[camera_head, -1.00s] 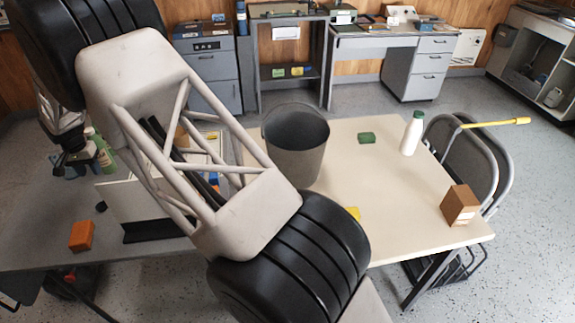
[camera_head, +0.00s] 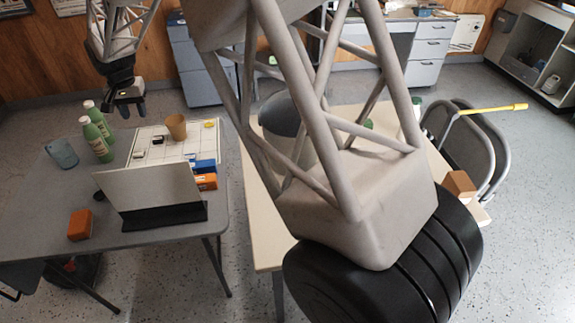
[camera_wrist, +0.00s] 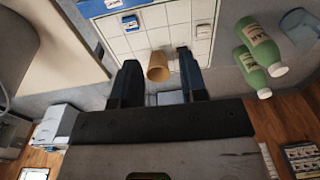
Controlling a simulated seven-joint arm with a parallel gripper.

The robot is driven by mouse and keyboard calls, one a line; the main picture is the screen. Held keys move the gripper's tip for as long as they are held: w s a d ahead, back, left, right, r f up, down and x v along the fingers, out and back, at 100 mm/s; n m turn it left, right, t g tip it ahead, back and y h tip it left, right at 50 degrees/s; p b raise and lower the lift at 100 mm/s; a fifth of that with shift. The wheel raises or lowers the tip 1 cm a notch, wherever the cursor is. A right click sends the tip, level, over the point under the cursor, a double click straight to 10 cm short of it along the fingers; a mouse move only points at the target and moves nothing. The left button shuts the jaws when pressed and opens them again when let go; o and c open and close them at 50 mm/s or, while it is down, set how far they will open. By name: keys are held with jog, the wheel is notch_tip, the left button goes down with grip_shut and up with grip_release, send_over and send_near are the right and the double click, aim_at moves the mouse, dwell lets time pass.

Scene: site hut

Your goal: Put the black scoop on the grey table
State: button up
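I cannot make out the black scoop in any view; my arm covers much of the beige table. The grey table (camera_head: 165,236) stands at left in the head view. It carries a white gridded board, bottles and small items. My gripper (camera_head: 131,106) is raised near the far side of the grey table, beyond the board. In the wrist view, my gripper (camera_wrist: 158,57) has its two dark fingers spread. A tan cup (camera_wrist: 158,68) appears between them, apart from both; it stands on the board in the head view (camera_head: 176,127). Nothing is held.
Two green bottles (camera_head: 99,140), a blue-grey cup (camera_head: 62,153) and an orange block (camera_head: 80,225) are on the grey table. An upright white panel (camera_head: 150,188) stands at its front. The beige table (camera_head: 262,222) holds a grey bucket (camera_head: 281,116) and a cardboard box (camera_head: 459,186).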

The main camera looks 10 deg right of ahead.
jog(key=s+d+r, duration=0.4)
jog(key=s+d, duration=0.1)
jog(key=d, duration=0.5)
jog(key=s+d+r+t, duration=0.1)
jog(key=s+d+r, duration=0.45)
jog(key=d, duration=0.45)
jog(key=s+d+r, duration=0.4)
jog(key=s+d, duration=0.2)
jog(key=d, duration=0.4)
jog(key=s+d+f, duration=0.1)
jog(key=s+d, duration=0.4)
jog(key=s, duration=0.4)
jog(key=s+d+f, duration=0.1)
jog(key=s+d, duration=0.5)
jog(key=s, duration=0.3)
jog(key=s+d+f+t, duration=0.1)
jog(key=s+d+f, duration=0.1)
jog(key=s+d, duration=0.4)
jog(key=s, duration=0.3)
jog(key=shift+d+h, duration=0.25)
jog(key=shift+h, duration=0.05)
